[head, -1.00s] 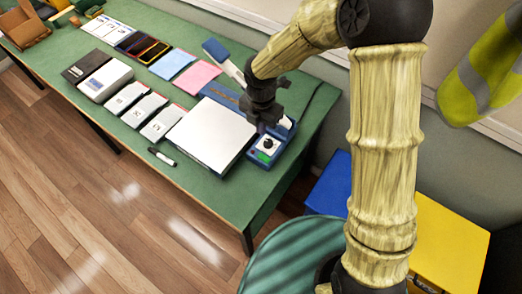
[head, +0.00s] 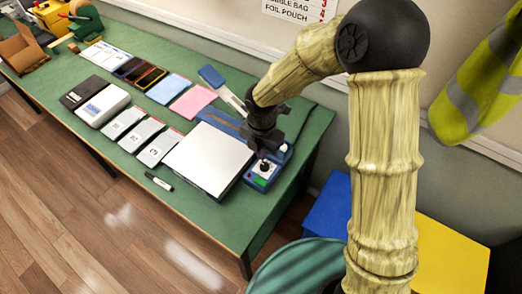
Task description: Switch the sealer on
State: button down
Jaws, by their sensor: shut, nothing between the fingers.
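The sealer (head: 281,158) is a blue machine on the green table, with a pale lever arm (head: 232,99) that has a blue end and is raised at its far left. Its near end carries a white control panel (head: 258,182) with a dark knob and a green part. My gripper (head: 265,154) is shut and empty, pointing down at the panel, with its fingertips close to the knob. The gripper hides part of the knob, and I cannot tell whether they touch.
A white flat-topped device (head: 208,158) stands just left of the sealer. Blue and yellow boxes (head: 455,255) stand right of the table.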

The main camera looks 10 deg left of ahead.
notch_tip(320, 180, up, 14)
jog(key=d+p, duration=0.1)
jog(key=p, duration=0.1)
jog(key=shift+s+d+p, duration=0.2)
jog(key=shift+d+p, duration=0.1)
jog(key=shift+d, duration=0.1)
jog(key=shift+f, duration=0.1)
jog(key=s+d+f+m+t, duration=0.1)
jog(key=s+d+f+m, duration=0.1)
jog(key=d+m, duration=0.9)
jog(key=s+d+f+m+t+b, duration=0.1)
jog(key=s+d+m, duration=0.3)
jog(key=d+m, duration=0.7)
jog(key=f+m, duration=0.1)
jog(key=m, duration=0.8)
jog(key=shift+s+d+m+t+b, duration=0.25)
jog(key=shift+d+m+t+b, duration=0.05)
